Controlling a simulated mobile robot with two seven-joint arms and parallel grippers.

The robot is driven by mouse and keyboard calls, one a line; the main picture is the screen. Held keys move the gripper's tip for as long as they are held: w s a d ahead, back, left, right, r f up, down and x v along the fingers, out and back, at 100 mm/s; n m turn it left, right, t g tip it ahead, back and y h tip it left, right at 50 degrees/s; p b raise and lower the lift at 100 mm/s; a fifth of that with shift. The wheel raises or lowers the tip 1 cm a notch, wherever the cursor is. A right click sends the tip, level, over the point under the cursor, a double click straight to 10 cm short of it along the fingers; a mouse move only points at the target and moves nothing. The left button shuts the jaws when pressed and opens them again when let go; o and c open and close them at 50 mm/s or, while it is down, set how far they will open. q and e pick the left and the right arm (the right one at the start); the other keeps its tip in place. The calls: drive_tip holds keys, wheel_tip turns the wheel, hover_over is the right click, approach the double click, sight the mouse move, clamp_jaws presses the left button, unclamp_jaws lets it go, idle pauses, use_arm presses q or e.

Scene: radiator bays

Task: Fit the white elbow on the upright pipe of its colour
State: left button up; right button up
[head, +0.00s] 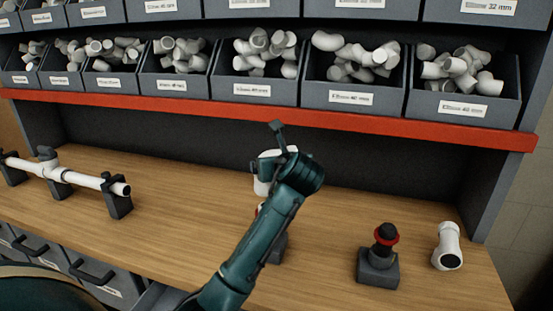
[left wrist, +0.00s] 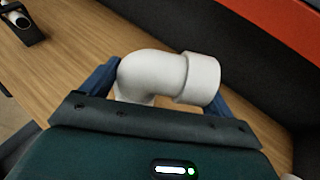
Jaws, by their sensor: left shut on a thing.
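My left gripper (head: 280,157) is shut on a white elbow (head: 262,183), over the middle of the bench. In the left wrist view the elbow (left wrist: 165,75) sits between the two blue fingers, its wide collar facing right and its bend at the left. A stand with a grey base (head: 279,250) shows partly behind my left arm, below the elbow, with a bit of red at its top. Its upright pipe is mostly hidden, so I cannot tell its colour or whether the elbow touches it. My right gripper is not in view.
A grey stand (head: 378,268) with a black upright and red ring is to the right. A loose white fitting (head: 448,246) stands beside it. A white pipe run (head: 85,179) in black clamps is at left. Bins of white fittings (head: 258,90) line the shelf above a red rail (head: 330,120).

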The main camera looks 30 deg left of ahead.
use_arm(q)
drive_tip(key=shift+f, duration=3.15)
drive_tip(key=o, duration=0.8)
drive_tip(key=shift+f, duration=0.1)
drive_tip(key=v, duration=1.3)
drive_tip(key=shift+s+b, duration=0.1)
drive_tip(key=shift+b, duration=0.25)
